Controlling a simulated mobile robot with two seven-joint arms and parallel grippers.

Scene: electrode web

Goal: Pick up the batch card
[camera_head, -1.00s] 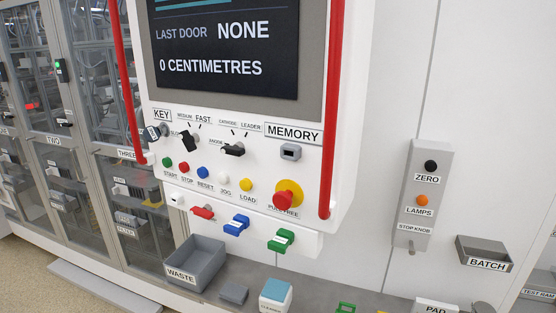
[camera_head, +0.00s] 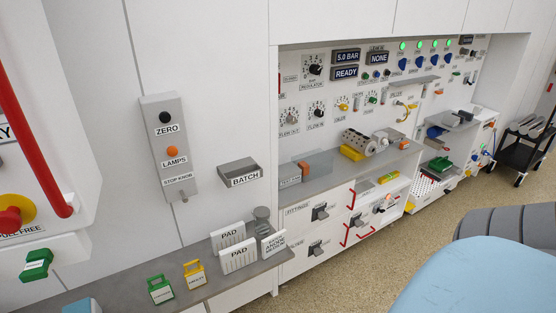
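A small grey wall holder labelled BATCH (camera_head: 238,169) is on the white wall, left of centre in the head view. I cannot make out a separate card in it; its inside is dark and small. A small white labelled block or card (camera_head: 273,244) stands at the right end of the grey ledge, its print too small to read surely. Neither of my grippers is in view.
The grey ledge (camera_head: 215,288) carries two white PAD blocks (camera_head: 238,256), a green tag (camera_head: 160,289) and a yellow tag (camera_head: 194,273). A ZERO/LAMPS control box (camera_head: 170,140) is left of the holder. A recessed bench with dials (camera_head: 375,160) lies right. Floor is open beyond.

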